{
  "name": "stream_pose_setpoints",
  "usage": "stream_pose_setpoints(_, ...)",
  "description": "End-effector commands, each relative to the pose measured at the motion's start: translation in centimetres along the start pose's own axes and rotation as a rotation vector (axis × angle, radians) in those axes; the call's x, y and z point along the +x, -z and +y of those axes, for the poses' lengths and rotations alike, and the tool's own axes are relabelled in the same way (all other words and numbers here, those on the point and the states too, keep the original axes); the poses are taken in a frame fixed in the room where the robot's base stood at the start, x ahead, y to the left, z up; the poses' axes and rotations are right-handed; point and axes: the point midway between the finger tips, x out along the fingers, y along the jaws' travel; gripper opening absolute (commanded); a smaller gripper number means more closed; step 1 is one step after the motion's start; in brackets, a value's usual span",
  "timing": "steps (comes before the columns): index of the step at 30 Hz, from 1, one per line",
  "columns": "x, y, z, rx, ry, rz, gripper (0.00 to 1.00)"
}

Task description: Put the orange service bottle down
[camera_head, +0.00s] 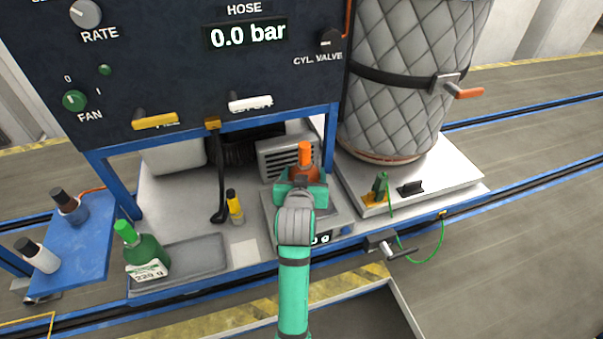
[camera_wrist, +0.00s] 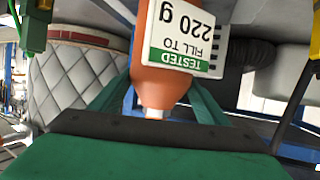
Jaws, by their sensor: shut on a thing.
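My gripper (camera_head: 302,186) is shut on the orange service bottle (camera_head: 305,155), whose orange top stands out above the jaws. In the wrist view the orange bottle (camera_wrist: 152,80) lies between the green fingers, and its white label, reading "TESTED FILL TO 220 g", appears upside down. My gripper and the bottle are over the scale (camera_head: 331,226) at the front of the bench. My arm hides the bottle's lower part and most of the scale's display. I cannot tell whether the bottle touches the scale plate.
A vented grey box (camera_head: 275,160) is behind. A quilted cylinder (camera_head: 405,80) stands at right.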

Motion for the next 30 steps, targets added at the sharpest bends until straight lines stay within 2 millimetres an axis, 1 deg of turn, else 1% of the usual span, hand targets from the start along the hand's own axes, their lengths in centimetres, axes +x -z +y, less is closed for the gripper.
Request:
stream_pose_setpoints(4, -0.1, 0.2, -0.1, 0.0, 0.001, 0.003, 0.11)
stream_pose_setpoints(8, 0.0, -0.1, -0.1, -0.001, 0.002, 0.003, 0.11)
stream_pose_setpoints(9, 0.1, -0.2, -0.1, -0.001, 0.002, 0.0, 0.74)
stream_pose_setpoints(11, 0.1, -0.2, -0.2, -0.001, 0.002, 0.0, 0.88)
stream_pose_setpoints(19, 0.1, -0.2, -0.2, -0.002, 0.003, 0.0, 0.88)
stream_pose_setpoints(22, -0.1, 0.2, -0.3, -0.001, 0.003, 0.001, 0.88)
stream_pose_setpoints(26, -1.5, 0.1, -0.2, -0.002, 0.003, 0.001, 0.88)
stream_pose_setpoints(30, -4.1, 0.0, -0.2, -0.003, 0.003, 0.001, 0.88)
